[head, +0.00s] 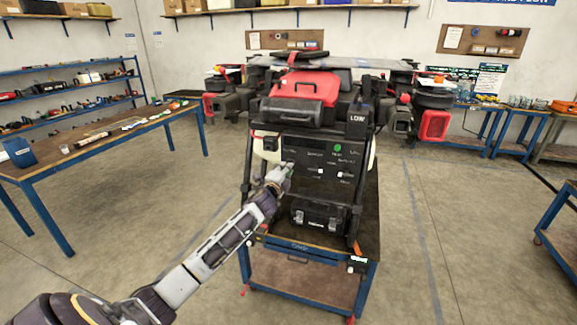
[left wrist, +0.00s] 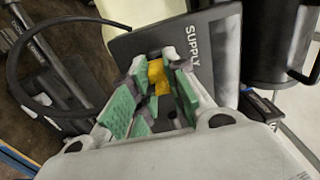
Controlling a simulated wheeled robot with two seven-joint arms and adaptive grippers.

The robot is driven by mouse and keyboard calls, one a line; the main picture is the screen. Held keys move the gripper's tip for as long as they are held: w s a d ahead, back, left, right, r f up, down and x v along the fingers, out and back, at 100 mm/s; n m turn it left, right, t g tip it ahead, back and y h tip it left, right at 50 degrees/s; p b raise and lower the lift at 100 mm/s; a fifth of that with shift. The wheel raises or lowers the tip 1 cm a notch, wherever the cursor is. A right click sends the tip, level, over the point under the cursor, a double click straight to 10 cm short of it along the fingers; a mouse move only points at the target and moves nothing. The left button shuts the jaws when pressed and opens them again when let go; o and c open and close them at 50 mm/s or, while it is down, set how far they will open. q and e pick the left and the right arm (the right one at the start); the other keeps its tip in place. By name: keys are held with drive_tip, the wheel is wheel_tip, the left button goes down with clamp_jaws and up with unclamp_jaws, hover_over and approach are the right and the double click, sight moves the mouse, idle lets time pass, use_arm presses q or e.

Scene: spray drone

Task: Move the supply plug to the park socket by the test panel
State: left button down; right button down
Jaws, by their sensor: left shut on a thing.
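My left gripper (head: 283,175) reaches to the left part of the dark test panel (head: 310,160) on the cart. In the left wrist view its green-padded fingers (left wrist: 158,92) are shut on the yellow supply plug (left wrist: 157,74). The plug is mostly hidden between the fingers. It is right against a dark plate marked SUPPLY (left wrist: 200,55); I cannot tell whether it is still seated there. Small pale fittings and a green round mark (head: 337,147) show on the panel. I cannot tell which fitting is the park socket. My right gripper is out of view.
A large red and black drone (head: 300,88) sits atop the blue-framed cart (head: 307,247). A black case (head: 318,215) stands below the panel. A black cable (left wrist: 15,70) loops at the left in the left wrist view. A workbench (head: 100,140) stands left; the floor between is clear.

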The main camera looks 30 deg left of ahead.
use_arm(q)
drive_tip(key=shift+p+v, duration=0.45)
drive_tip(key=shift+v, duration=1.35)
